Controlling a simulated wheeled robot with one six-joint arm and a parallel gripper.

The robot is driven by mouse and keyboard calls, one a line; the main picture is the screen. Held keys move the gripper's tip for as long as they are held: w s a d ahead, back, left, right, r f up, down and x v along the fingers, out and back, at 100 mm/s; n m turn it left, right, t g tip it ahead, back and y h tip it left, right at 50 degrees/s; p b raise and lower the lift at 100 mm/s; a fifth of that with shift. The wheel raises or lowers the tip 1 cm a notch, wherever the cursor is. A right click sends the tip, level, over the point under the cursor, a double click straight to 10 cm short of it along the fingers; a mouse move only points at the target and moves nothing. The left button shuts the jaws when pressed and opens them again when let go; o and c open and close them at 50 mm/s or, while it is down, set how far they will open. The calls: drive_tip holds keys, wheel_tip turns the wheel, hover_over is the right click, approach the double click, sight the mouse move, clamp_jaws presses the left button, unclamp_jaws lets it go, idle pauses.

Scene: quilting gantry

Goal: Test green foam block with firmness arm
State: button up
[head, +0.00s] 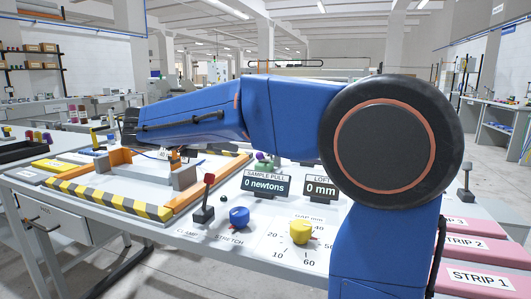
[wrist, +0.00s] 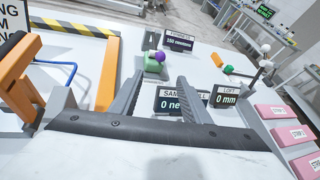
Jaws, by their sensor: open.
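My gripper (wrist: 161,78) is open, its two grey fingers pointing away over the bench. Nothing is held between them. A small green block (wrist: 152,64) lies beyond the fingertips in the wrist view, with a purple ball (wrist: 159,56) on or just behind it. I cannot tell whether the ball belongs to the firmness arm. In the head view the purple and green shapes show small behind the sample pull display (head: 266,184). A dark display (wrist: 178,41) behind the block seems to read 100 newtons. My blue arm hides much of the bench middle.
An orange frame (wrist: 14,85) stands at left, near a yellow-black striped bar (head: 108,199). The sample pull display reads 0 newtons, the loft display (head: 320,188) 0 mm. A red-topped lever (head: 206,196), blue knob (head: 239,217) and yellow knob (head: 300,231) are in front. Pink strips (head: 483,278) lie right.

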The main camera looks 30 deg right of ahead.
sight(257, 155)
drive_tip(key=x, duration=1.7)
drive_tip(key=shift+w+d, duration=0.1)
drive_tip(key=shift+d, duration=0.25)
drive_tip(key=shift+c, duration=0.4)
clamp_jaws()
